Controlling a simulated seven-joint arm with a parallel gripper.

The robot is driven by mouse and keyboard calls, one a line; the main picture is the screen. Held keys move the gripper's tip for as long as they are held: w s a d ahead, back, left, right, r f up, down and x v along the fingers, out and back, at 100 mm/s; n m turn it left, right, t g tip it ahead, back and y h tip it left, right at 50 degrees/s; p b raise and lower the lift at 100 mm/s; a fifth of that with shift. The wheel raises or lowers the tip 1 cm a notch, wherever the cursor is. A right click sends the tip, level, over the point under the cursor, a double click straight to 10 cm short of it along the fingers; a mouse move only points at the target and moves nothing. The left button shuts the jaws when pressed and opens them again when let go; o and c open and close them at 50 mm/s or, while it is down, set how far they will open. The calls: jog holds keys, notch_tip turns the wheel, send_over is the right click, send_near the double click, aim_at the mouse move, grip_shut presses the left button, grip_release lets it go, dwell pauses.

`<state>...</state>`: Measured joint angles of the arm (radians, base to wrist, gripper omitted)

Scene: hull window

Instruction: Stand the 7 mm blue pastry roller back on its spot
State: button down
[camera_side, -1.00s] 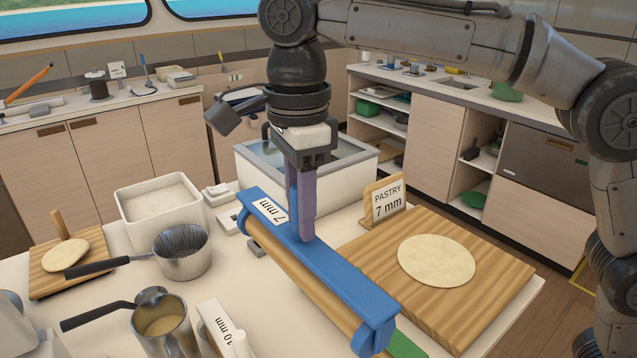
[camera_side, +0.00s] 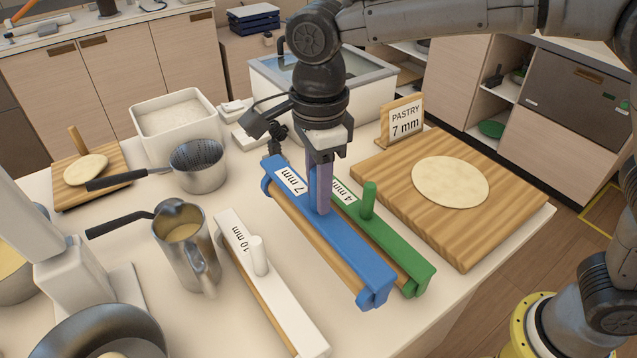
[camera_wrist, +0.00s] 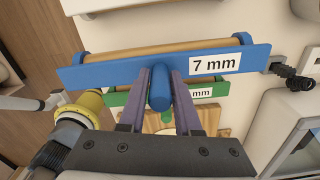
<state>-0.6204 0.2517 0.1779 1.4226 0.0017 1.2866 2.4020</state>
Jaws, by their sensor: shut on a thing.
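The blue pastry roller (camera_side: 347,247) carries a "7 mm" label and a wooden rod under its blue bar. My gripper (camera_side: 320,203) points down and is shut on its upright blue handle; in the wrist view the fingers (camera_wrist: 159,85) flank that handle. The roller (camera_wrist: 112,71) looks level, between the white 10 mm roller (camera_side: 240,250) and the green 4 mm roller (camera_side: 390,240), which it partly hides. I cannot tell whether it touches the counter. Its spot is not distinguishable beneath it.
A wooden board (camera_side: 440,222) with a dough disc (camera_side: 450,182) and a "PASTRY 7 mm" sign (camera_side: 405,120) stands to the right. A steel jug (camera_side: 187,250), a strainer pot (camera_side: 200,165) and a white bin (camera_side: 175,117) stand to the left. The green roller is very close.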

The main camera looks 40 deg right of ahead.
aim_at(319, 217)
jog(key=shift+f, duration=2.95)
jog(key=shift+f, duration=0.95)
jog(key=c, duration=0.5)
grip_release()
jog(key=shift+f, duration=0.1)
jog(key=shift+r, duration=4.05)
